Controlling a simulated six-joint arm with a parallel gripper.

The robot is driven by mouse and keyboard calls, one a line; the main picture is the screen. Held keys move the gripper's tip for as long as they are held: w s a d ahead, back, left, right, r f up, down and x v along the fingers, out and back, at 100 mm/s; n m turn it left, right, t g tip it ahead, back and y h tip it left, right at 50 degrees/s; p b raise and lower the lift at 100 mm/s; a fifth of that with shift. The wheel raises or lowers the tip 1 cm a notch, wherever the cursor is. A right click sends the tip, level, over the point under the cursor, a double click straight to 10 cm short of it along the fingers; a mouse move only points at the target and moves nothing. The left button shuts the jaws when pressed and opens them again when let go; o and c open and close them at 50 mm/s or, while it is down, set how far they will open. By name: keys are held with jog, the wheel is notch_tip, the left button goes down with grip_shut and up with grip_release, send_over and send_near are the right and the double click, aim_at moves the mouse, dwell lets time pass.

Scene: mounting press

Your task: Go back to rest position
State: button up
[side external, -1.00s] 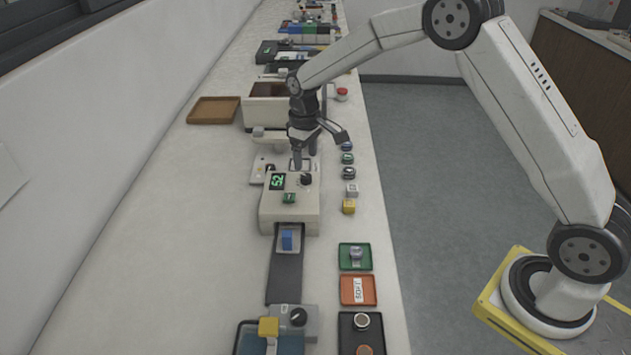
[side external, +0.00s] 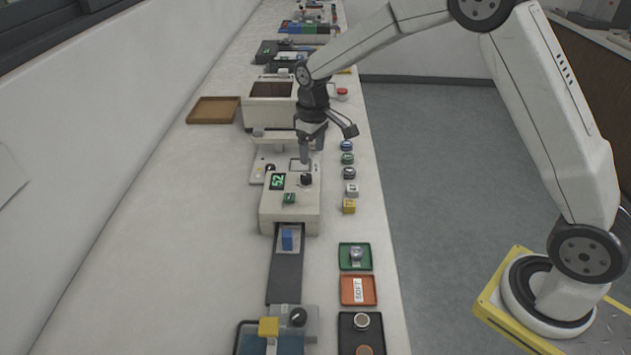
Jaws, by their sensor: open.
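My gripper (side external: 306,158) is open and points down above the back of the press area. It is apart from the black knob (side external: 306,180) on the white machine (side external: 291,212), a little above and behind it. The machine has a green lit display (side external: 277,182) that seems to read 52 and a small green button (side external: 289,198). A blue block (side external: 287,239) sits at the machine's front opening, on the dark belt (side external: 285,278). Nothing shows between my fingers. Part of the white device behind the machine is hidden by my gripper.
Several small buttons and blocks, including a yellow block (side external: 349,206), line the bench's right side. A green tray (side external: 354,256) and an orange tray (side external: 358,290) lie in front of them. A cream box (side external: 268,105) and a brown tray (side external: 213,110) stand behind. The bench's left side is clear.

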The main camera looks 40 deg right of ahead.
jog(key=s+m+t, duration=0.2)
jog(key=s, duration=2.1)
jog(key=shift+f+m, duration=0.25)
jog(key=shift+m, duration=0.05)
